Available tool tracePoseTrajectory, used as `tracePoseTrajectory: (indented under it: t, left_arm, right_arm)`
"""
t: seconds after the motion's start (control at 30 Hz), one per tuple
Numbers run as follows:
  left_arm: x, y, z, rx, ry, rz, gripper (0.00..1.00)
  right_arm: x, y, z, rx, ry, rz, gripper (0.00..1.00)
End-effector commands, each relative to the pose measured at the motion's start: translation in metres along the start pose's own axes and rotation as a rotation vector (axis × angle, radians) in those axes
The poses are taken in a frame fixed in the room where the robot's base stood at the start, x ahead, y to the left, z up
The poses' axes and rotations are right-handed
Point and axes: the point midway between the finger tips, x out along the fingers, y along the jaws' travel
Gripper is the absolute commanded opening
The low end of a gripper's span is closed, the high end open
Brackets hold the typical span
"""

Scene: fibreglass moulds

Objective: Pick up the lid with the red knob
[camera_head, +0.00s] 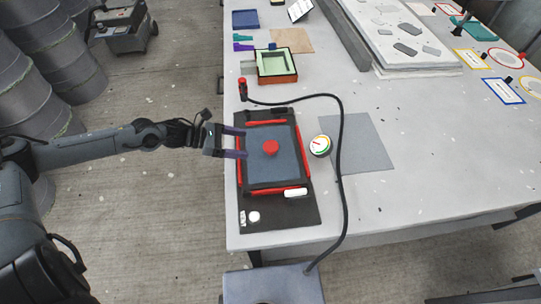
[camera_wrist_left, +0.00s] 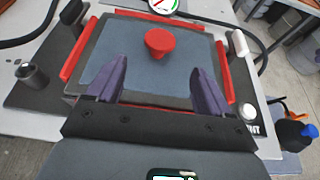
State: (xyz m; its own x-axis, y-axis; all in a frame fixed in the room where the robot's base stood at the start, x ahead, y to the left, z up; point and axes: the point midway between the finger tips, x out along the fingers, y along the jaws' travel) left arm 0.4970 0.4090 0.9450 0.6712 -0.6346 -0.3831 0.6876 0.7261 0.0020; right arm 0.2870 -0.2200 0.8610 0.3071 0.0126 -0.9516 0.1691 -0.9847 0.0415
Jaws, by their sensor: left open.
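The lid (camera_head: 263,171) is a flat blue-grey panel with a dark border and a red knob (camera_head: 270,148) near its middle. It lies on a black base with red strips along its edges. In the left wrist view the lid (camera_wrist_left: 120,50) fills the centre and the red knob (camera_wrist_left: 160,42) stands up beyond the fingers. My left gripper (camera_head: 235,143) is open, its two purple fingers at the lid's left edge, level with the knob but short of it. The left wrist view shows the gap between the fingers (camera_wrist_left: 157,80) empty. My right gripper is not in view.
A round gauge (camera_head: 320,145) stands right of the lid on the table (camera_head: 400,130). A black hose (camera_head: 341,150) arcs around the gauge. A white handle (camera_head: 296,192) and a white button (camera_head: 254,217) sit at the base's near end. A green-lined box (camera_head: 277,65) stands further back.

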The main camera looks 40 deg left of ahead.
Motion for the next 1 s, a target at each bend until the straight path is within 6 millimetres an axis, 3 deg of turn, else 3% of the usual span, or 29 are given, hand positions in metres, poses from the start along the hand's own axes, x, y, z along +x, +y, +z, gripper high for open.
tracePoseTrajectory:
  t: [0.17, 0.4, 0.77, 1.0]
  left_arm:
    - [0.02, -0.001, 0.0, 0.002, -0.007, -0.003, 0.81]
    - [0.039, 0.0, 0.0, -0.002, -0.003, 0.0, 0.81]
    - [0.052, -0.001, -0.001, -0.002, -0.003, -0.003, 0.81]
    - [0.079, 0.001, -0.001, -0.001, -0.005, -0.003, 0.81]
  right_arm:
    - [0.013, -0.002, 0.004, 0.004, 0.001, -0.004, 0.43]
    - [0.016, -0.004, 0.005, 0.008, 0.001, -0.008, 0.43]
    - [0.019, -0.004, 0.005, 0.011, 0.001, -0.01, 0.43]
    - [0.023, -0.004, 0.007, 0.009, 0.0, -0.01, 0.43]
